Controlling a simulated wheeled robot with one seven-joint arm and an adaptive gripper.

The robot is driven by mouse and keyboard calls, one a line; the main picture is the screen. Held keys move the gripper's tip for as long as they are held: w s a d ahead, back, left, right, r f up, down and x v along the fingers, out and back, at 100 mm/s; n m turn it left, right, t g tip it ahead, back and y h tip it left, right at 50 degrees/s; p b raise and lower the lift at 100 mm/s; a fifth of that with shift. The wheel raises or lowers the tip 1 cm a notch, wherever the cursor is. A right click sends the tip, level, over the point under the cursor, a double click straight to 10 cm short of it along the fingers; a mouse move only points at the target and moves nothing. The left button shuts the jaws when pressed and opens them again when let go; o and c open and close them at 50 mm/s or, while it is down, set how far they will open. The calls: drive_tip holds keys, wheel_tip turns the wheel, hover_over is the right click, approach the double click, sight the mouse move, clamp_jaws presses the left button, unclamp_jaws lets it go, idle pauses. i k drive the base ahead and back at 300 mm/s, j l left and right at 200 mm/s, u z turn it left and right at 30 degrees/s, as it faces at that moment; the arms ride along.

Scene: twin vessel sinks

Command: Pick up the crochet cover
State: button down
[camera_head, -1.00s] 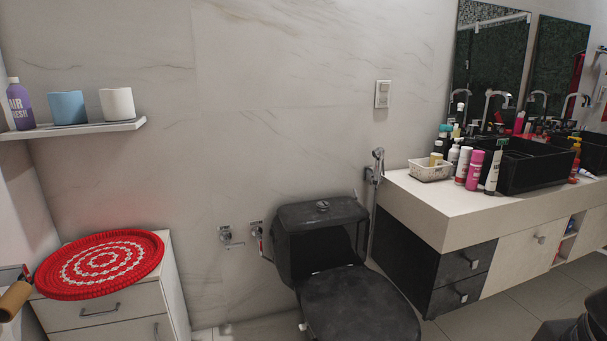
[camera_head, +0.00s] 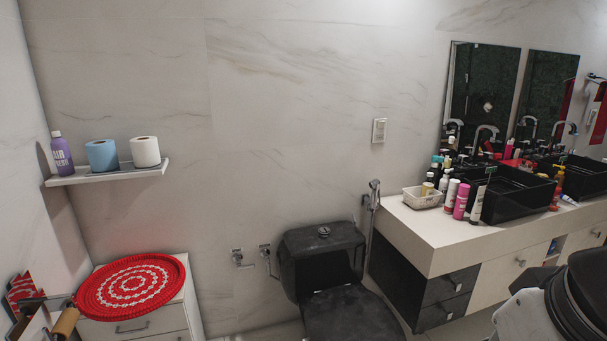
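The crochet cover (camera_head: 133,286) is a round red piece with white rings. It lies on top of a small white drawer cabinet (camera_head: 150,326) at the lower left, slightly overhanging its edges. Part of my arm (camera_head: 563,306), black and pale grey, shows at the lower right, far from the cover. Its fingertips are out of view, so I cannot see my gripper.
A black toilet (camera_head: 325,262) stands right of the cabinet. A wall shelf (camera_head: 110,174) with a purple bottle and two paper rolls hangs above the cover. A counter (camera_head: 430,236) with black sinks and several bottles is at the right. A roll holder (camera_head: 66,321) sits left of the cabinet.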

sight(135, 286)
drive_tip(key=u, duration=1.25)
drive_tip(key=i+l, duration=0.15)
drive_tip(key=i, duration=0.6)
drive_tip(key=i+l, duration=0.15)
drive_tip(key=i, duration=0.6)
